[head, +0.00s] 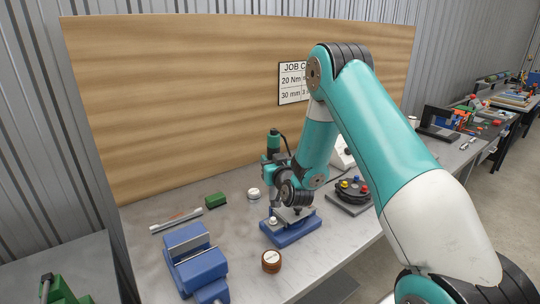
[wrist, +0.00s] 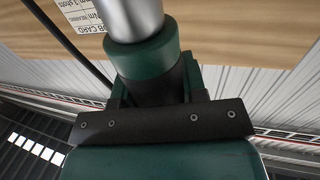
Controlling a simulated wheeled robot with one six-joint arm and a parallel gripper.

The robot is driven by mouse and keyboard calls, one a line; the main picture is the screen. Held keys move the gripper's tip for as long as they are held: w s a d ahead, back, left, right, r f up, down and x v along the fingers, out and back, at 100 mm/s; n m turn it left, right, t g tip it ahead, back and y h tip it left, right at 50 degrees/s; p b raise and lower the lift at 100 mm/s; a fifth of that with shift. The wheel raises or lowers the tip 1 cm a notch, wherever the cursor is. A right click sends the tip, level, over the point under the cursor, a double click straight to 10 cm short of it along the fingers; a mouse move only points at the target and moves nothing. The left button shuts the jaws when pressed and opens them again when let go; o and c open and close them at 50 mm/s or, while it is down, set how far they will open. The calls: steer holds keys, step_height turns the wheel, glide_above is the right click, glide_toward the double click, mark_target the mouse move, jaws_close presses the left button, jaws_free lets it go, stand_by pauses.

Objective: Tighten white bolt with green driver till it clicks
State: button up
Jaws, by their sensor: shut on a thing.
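The green driver (head: 274,142) stands upright in my gripper (head: 273,168), over the bench, with a cable at its top. In the wrist view the driver (wrist: 148,58) fills the upper middle, with a silver section above its green body, and my gripper (wrist: 157,95) is shut on it. A small white-topped piece, apparently the white bolt (head: 273,220), sits on the left part of a blue fixture (head: 291,232) with a grey plate.
A blue vise (head: 195,264) stands at the front left, with a brown round container (head: 271,262) beside it. A green block (head: 216,200) and a white round piece (head: 254,194) lie behind. A dark holder with coloured knobs (head: 352,191) is on the right. A job card (head: 293,84) hangs on the wooden board.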

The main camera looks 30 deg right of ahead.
steer(key=shift+f+b, duration=3.2)
steer(key=shift+f, duration=0.05)
steer(key=shift+s+a, duration=0.1)
steer(key=shift+s, duration=0.1)
